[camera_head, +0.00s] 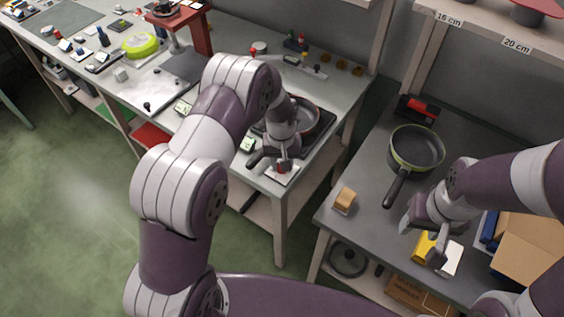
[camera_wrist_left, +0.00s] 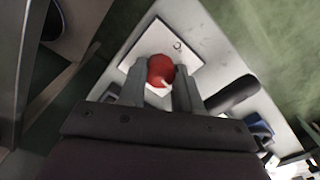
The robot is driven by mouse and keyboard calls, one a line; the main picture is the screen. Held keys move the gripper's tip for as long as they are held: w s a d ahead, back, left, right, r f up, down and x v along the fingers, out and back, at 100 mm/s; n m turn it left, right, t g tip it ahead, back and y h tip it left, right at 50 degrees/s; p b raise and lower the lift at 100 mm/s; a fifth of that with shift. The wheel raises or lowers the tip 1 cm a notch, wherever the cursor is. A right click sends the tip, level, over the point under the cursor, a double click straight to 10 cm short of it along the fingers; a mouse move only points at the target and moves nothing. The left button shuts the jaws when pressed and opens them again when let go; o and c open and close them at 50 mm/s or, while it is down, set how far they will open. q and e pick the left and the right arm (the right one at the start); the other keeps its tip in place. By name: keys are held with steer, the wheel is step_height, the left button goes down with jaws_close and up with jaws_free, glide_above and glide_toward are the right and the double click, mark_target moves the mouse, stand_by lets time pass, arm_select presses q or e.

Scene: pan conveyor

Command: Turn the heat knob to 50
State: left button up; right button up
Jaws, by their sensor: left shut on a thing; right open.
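The heat knob (camera_wrist_left: 160,70) is a round red knob with a small white pointer mark, on a white plate (camera_wrist_left: 185,42) at the table edge. My left gripper (camera_wrist_left: 160,85) is shut on it, one finger on either side, in the left wrist view. In the head view the red knob (camera_head: 282,169) shows under my left gripper (camera_head: 280,163). A dark mark shows on the plate, but I cannot read the setting.
A pan (camera_head: 308,116) sits on the hob behind my left gripper. A dark handle (camera_wrist_left: 234,95) is close beside the knob. A green-rimmed pan (camera_head: 417,147), a wooden block (camera_head: 345,200) and a cardboard box (camera_head: 530,245) are on the right table. A gap separates the tables.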

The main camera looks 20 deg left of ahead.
arm_select(q)
steer(key=m, duration=1.3)
steer(key=shift+m, duration=0.3)
steer(key=shift+w, duration=0.1)
stand_by(0.4)
steer(key=o, duration=1)
steer(key=shift+o, duration=0.2)
step_height(320, 180, up, 13)
steer(key=b, duration=0.2)
steer(key=shift+f, duration=0.1)
